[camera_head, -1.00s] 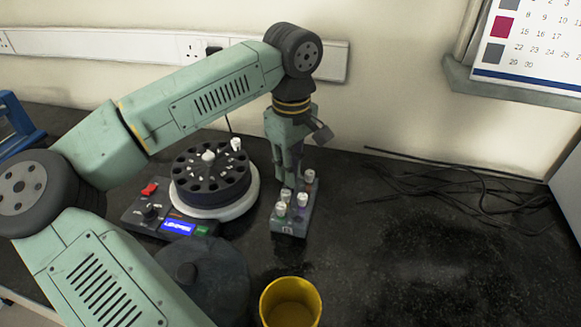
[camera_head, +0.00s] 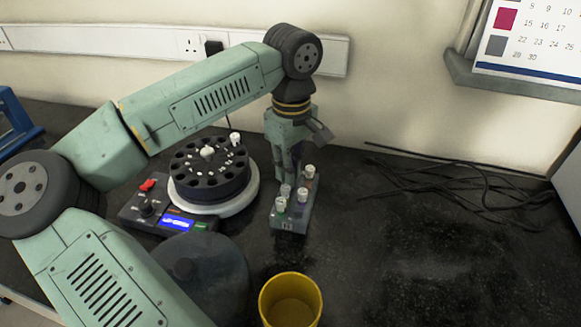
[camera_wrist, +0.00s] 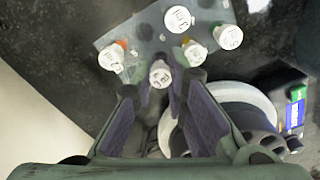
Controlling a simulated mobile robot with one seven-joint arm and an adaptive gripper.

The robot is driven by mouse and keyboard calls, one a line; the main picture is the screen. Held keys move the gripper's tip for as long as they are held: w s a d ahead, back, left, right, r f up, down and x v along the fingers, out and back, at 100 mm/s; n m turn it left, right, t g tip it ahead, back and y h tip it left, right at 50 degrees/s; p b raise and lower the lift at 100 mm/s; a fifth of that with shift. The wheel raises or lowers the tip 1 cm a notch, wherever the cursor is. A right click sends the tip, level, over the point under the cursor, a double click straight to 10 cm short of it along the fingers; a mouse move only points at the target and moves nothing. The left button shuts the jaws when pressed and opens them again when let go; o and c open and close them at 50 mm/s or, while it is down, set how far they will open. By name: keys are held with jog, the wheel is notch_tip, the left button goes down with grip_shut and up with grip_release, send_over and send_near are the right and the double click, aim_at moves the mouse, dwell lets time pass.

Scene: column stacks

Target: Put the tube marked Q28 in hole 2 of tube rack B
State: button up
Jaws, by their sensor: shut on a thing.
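My gripper (camera_wrist: 160,105) is shut on a white-capped tube (camera_wrist: 160,73), which shows between the fingertips in the wrist view. Its cap has dark marks too small for me to read, so I cannot confirm Q28. In the head view my gripper (camera_head: 289,172) points down at the back of a small grey tube rack (camera_head: 289,226) and hides the held tube. I cannot tell whether the held tube sits in a hole.
A centrifuge with a dark rotor (camera_head: 207,185) stands left of the rack, with a white-capped tube (camera_head: 235,138) at its back. A dark round lid (camera_head: 205,272) and a yellow cup (camera_head: 290,300) are in front.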

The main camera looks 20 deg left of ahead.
jog(key=shift+f, duration=0.35)
jog(key=o, duration=0.8)
jog(key=shift+c, duration=0.2)
jog(key=shift+o, duration=0.3)
jog(key=shift+o, duration=1.3)
jog(key=shift+r+p, duration=1.7)
jog(key=shift+r, duration=1.35)
